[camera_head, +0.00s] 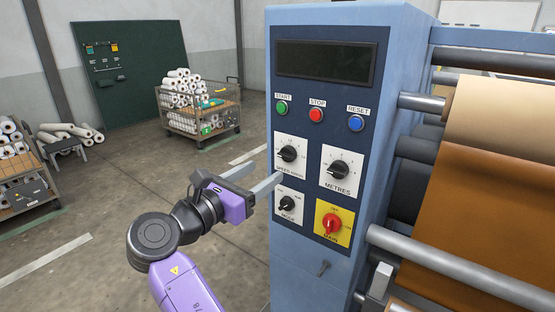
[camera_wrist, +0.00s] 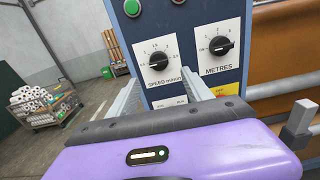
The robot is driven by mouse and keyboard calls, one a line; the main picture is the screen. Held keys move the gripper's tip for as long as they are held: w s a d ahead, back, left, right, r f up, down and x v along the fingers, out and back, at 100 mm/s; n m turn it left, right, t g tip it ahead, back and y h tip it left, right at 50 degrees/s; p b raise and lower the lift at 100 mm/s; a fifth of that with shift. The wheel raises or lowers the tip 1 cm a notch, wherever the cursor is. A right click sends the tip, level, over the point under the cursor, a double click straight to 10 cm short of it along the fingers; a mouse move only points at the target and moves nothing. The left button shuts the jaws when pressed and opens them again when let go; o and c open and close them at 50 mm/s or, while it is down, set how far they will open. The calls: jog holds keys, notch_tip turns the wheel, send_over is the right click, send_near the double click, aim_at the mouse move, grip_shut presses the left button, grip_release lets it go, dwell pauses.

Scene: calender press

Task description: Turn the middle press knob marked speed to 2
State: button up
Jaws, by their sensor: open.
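The speed knob (camera_head: 288,154) is a black knob on a white plate, at the left of the panel's middle row. In the wrist view the speed knob (camera_wrist: 158,62) shows in full with its numbered scale around it. Its bar lies roughly crosswise; I cannot tell exactly which number it points at. My gripper (camera_head: 267,173) is open and empty, in front of the panel's left side, just below and left of the speed knob. In the wrist view its two fingers (camera_wrist: 163,93) reach toward the panel below the knob, apart from it.
The metres knob (camera_head: 340,168) is to the right, the mode knob (camera_head: 287,204) below, and the red main switch (camera_head: 332,223) at lower right. Start, stop and reset buttons (camera_head: 316,116) sit above. Rollers with brown sheet (camera_head: 480,190) stand at the right.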

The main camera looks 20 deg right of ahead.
aim_at(287, 155)
jog(key=shift+x, duration=3.95)
jog(key=shift+c, duration=0.2)
grip_shut()
